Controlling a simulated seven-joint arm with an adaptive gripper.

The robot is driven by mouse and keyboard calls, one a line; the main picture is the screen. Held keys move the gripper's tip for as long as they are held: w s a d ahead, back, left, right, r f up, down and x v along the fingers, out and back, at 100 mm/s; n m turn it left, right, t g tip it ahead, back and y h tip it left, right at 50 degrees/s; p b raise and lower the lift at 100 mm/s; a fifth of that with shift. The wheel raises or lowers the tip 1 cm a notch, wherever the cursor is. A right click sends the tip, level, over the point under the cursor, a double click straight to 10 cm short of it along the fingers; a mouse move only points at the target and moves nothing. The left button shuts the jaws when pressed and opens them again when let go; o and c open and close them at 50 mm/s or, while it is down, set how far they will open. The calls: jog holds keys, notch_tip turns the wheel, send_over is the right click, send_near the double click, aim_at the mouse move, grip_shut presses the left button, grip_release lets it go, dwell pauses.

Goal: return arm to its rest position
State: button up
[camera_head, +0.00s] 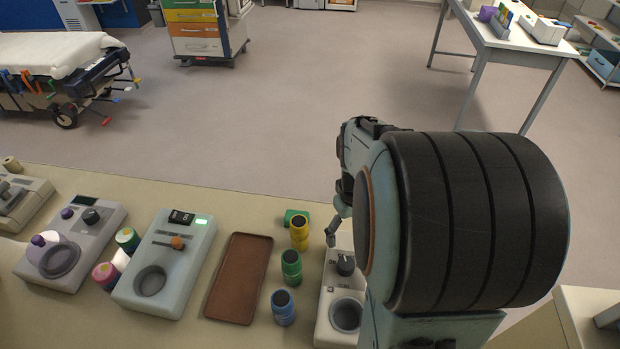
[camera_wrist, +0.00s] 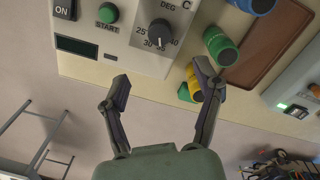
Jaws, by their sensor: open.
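My gripper (camera_wrist: 163,88) is open and empty in the wrist view, its two fingers wide apart. It hangs at the counter's far edge, beside a device with a dial (camera_wrist: 160,33) and a green START button (camera_wrist: 107,13). In the head view my gripper (camera_head: 334,234) shows small, mostly hidden behind my own arm, next to the same device (camera_head: 330,298). One finger overlaps a yellow container (camera_wrist: 194,84) in the wrist view; I cannot tell whether they touch.
On the counter (camera_head: 235,218) stand yellow (camera_head: 299,231), green (camera_head: 291,266) and blue (camera_head: 283,306) containers beside an empty brown tray (camera_head: 239,278). Further left are grey devices (camera_head: 165,262). A stretcher (camera_head: 55,55), a drawer cart (camera_head: 200,30) and a white table (camera_head: 500,38) stand beyond open floor.

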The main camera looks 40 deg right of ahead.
jog(key=w+a+r+n+t, duration=0.15)
jog(key=a+r+n, duration=0.35)
jog(key=a, duration=0.7)
jog(key=s+a+m+g+y, duration=0.1)
jog(key=s+a, duration=0.6)
jog(key=s, duration=0.4)
jog(key=shift+s+m+g, duration=0.15)
jog(key=shift+m+g, duration=0.15)
jog(key=shift+g, duration=0.05)
jog(key=shift+f, duration=0.1)
dwell(0.8)
